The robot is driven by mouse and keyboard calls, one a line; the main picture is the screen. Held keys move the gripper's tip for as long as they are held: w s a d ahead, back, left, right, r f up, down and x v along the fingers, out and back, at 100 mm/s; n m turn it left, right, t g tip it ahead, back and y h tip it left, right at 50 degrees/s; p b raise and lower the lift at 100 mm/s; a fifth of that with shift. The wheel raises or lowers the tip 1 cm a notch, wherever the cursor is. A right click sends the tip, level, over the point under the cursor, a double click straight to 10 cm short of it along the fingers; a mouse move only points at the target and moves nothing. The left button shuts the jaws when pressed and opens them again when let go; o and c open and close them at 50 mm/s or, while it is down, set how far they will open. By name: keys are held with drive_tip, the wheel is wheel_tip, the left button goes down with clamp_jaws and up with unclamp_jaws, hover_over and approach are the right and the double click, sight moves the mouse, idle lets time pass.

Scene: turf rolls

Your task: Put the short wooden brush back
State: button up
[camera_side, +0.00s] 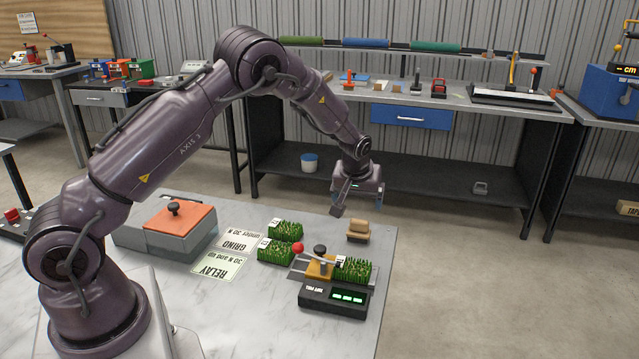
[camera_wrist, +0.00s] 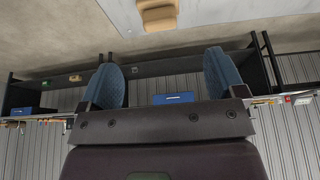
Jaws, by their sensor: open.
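The short wooden brush (camera_side: 358,231), a small tan block with a rounded top, sits on the marble table near its far right edge. It also shows at the top of the wrist view (camera_wrist: 158,14), between and beyond the fingers. My gripper (camera_side: 360,203) is raised above and behind the brush in the side view, apart from it. Its two blue finger pads (camera_wrist: 164,76) are wide apart with nothing between them.
A pull tester (camera_side: 334,299) with a green display, red-knobbed lever and turf piece (camera_side: 354,269) stands just in front of the brush. Two turf pieces (camera_side: 286,230) (camera_side: 280,252), cards (camera_side: 221,264) and an orange-lidded grey box (camera_side: 180,218) lie left. A workbench (camera_side: 410,155) stands behind.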

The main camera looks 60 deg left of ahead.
drive_tip(key=s+d+r+m+h, duration=0.1)
drive_tip(key=s+d+r, duration=0.25)
drive_tip(key=r, duration=0.25)
drive_tip(key=s+d+r+m+t+h, duration=0.1)
drive_tip(key=s+d+r, duration=0.2)
drive_tip(key=s+r, duration=0.3)
drive_tip(key=s+d+r+m, duration=0.2)
drive_tip(key=s+d+r, duration=0.1)
drive_tip(key=r, duration=0.4)
drive_tip(key=s+d+r+m, duration=0.2)
drive_tip(key=s+d, duration=0.1)
drive_tip(key=s, duration=0.6)
drive_tip(key=s+d+r+m+t+h, duration=0.1)
drive_tip(key=s+d+m, duration=0.2)
drive_tip(key=s, duration=0.7)
drive_tip(key=shift+s+r, duration=0.25)
drive_tip(key=shift+r, duration=0.15)
